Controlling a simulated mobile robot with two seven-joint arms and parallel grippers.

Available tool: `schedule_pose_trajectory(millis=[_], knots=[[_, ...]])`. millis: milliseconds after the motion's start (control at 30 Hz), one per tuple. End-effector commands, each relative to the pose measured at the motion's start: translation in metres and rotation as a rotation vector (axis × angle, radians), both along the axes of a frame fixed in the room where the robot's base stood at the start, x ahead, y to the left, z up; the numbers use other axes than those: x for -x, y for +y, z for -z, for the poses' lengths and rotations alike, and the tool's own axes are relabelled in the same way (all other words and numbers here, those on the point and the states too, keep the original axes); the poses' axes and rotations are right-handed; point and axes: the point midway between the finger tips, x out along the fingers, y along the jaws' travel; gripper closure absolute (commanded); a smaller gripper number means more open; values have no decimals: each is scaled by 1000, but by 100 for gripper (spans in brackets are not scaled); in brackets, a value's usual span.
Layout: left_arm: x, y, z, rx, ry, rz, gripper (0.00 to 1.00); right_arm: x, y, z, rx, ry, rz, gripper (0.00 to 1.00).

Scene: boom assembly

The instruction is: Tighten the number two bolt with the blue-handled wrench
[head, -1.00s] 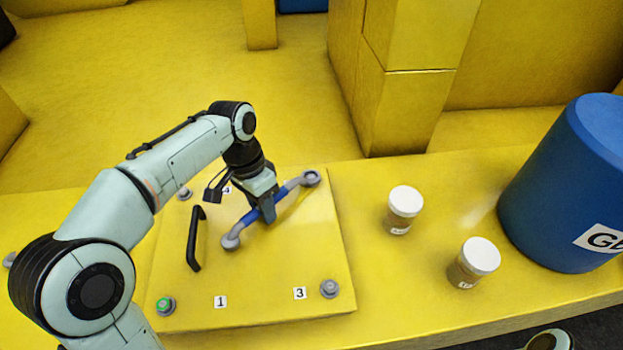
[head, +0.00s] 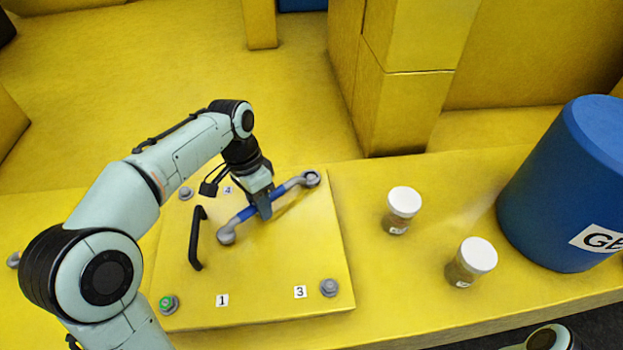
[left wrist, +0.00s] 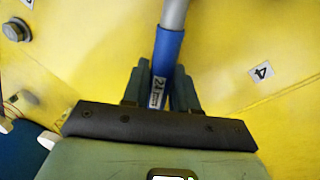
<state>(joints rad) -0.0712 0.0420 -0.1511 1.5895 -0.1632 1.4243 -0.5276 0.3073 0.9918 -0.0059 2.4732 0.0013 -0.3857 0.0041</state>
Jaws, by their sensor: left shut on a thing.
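The blue-handled wrench (head: 291,186) lies slantwise above the yellow panel (head: 270,268). Its far grey ring end (head: 311,178) sits at the panel's upper right corner and appears to be around the bolt there. No number two label shows. Its other grey end (head: 227,236) is free near the panel's middle. My left gripper (head: 264,212) is shut on the blue handle from above. In the left wrist view, the handle (left wrist: 168,55) stands between the fingers, with a small size label on it. My right gripper is out of view.
A black handle (head: 197,238) stands on the panel, left of the wrench's free end. Other bolts sit by labels 1 (head: 222,300), 3 (head: 300,292) and 4 (head: 227,190). Two white-lidded jars (head: 403,203) (head: 477,256) and a blue drum (head: 565,190) stand at right.

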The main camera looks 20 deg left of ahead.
Motion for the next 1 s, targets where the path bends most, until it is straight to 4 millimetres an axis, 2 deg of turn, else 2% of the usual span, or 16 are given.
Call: schedule_pose_trajectory(millis=[100,433,1000], knots=[[-2,4,-2,-2,-2,29,100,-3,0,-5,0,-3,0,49],[-2,5,-1,-2,-3,34,100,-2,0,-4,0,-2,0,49],[3,-7,-1,0,-2,-60,100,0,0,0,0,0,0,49]])
